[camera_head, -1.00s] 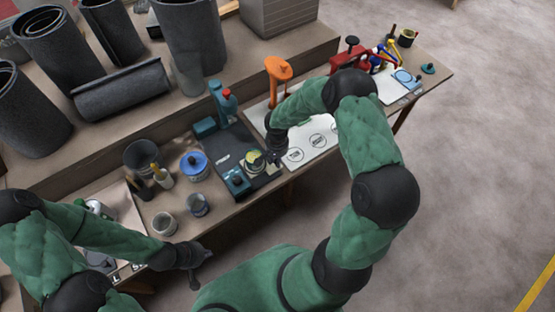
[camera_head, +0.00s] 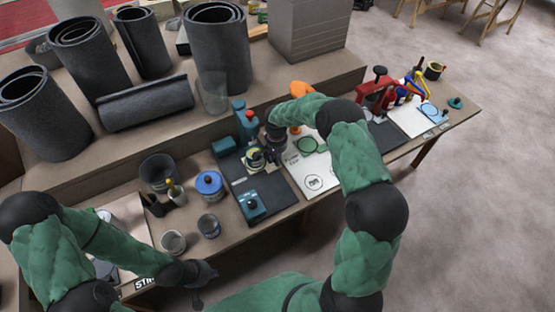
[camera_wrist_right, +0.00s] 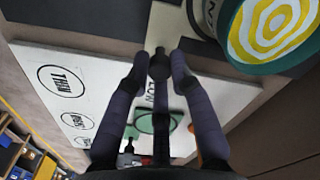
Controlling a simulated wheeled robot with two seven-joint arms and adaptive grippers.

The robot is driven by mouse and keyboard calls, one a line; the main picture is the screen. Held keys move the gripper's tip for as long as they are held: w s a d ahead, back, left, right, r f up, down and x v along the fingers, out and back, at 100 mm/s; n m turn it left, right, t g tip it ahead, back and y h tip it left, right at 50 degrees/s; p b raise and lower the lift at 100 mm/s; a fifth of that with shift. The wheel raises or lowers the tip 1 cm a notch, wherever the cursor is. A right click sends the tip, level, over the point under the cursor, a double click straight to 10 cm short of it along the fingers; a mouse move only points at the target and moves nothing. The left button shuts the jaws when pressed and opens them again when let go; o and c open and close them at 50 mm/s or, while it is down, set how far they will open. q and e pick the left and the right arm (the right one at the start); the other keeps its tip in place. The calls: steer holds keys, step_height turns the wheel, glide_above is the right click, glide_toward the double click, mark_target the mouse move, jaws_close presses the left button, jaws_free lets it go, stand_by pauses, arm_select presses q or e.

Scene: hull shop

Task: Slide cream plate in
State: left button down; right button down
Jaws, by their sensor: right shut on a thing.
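A round cream and yellow ringed disc (camera_head: 255,158) sits in a dark-rimmed round part on the dark mat, at the teal tool. The right wrist view shows the disc (camera_wrist_right: 272,28) large in a teal rim at top right. I cannot tell which part is the cream plate. My right gripper (camera_head: 271,154) is beside the disc, at its right. In the right wrist view its two dark fingers (camera_wrist_right: 160,68) close on a black ball knob (camera_wrist_right: 159,64). What the knob joins is hidden. My left gripper (camera_head: 203,277) is low at the bench's front edge; its fingers are unclear.
A teal stand (camera_head: 241,118) and a small teal block (camera_head: 252,207) are on the dark mat (camera_head: 272,200). A white labelled board (camera_head: 317,181) lies to the right, with a green ring on it. A blue-lidded tin (camera_head: 209,185) and cups stand left.

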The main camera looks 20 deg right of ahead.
steer(key=c, duration=1.4)
jaws_free()
steer(key=shift+w+r, duration=0.15)
steer(key=shift+w, duration=0.15)
steer(key=o, duration=0.3)
step_height(320, 180, up, 12)
